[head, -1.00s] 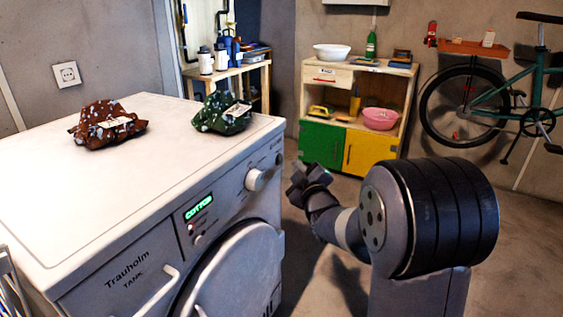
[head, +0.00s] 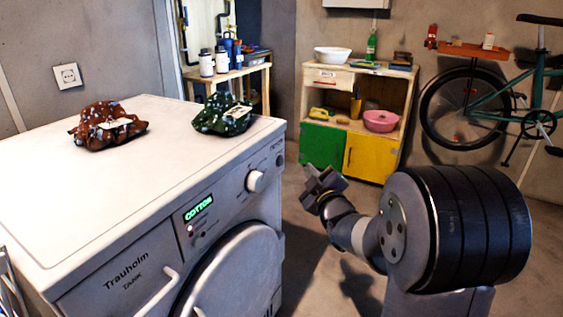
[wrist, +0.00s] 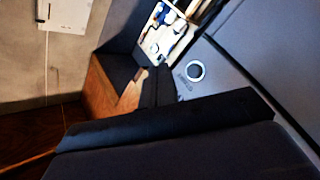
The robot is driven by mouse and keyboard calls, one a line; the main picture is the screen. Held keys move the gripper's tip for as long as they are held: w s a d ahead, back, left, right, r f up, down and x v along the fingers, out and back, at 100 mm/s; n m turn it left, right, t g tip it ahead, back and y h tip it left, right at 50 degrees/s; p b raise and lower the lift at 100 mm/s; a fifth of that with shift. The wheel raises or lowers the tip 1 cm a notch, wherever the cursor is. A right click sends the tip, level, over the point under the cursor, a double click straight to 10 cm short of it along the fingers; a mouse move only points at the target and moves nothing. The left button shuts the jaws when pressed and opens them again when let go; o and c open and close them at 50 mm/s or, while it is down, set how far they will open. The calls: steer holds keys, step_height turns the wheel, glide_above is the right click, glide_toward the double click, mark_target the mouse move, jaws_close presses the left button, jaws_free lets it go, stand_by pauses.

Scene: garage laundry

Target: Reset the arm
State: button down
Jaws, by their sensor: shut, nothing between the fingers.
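My gripper (head: 322,183) is at the end of my folded arm, in the middle of the head view. It is shut and empty, in the air to the right of the washing machine (head: 110,225) and apart from it. In the wrist view, dark parts of my gripper (wrist: 170,135) fill the lower half.
A brown patterned bundle (head: 107,125) and a green one (head: 222,115) lie on the washing machine. Behind stand a wooden cabinet (head: 322,135) with green and yellow doors and a shelf table (head: 235,72). A bicycle (head: 490,100) hangs at right. Floor around my gripper is clear.

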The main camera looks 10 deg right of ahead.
steer(key=shift+w+a, duration=0.1)
steer(key=p, duration=0.1)
steer(key=w+a+p, duration=0.1)
steer(key=p, duration=0.1)
steer(key=shift+a+r, duration=0.15)
steer(key=shift+r, duration=0.1)
steer(key=shift+p, duration=0.6)
steer(key=shift+s+d+f+b, duration=0.1)
steer(key=shift+s+d+b, duration=0.05)
steer(key=shift+s+d, duration=0.5)
steer(key=shift+s+d+f+b, duration=0.1)
steer(key=shift+s+d+b, duration=0.1)
steer(key=shift+s+d, duration=0.5)
steer(key=shift+s+d+f+b, duration=0.15)
steer(key=shift+s+d, duration=0.2)
steer(key=shift+d, duration=0.6)
steer(key=shift+r, duration=0.1)
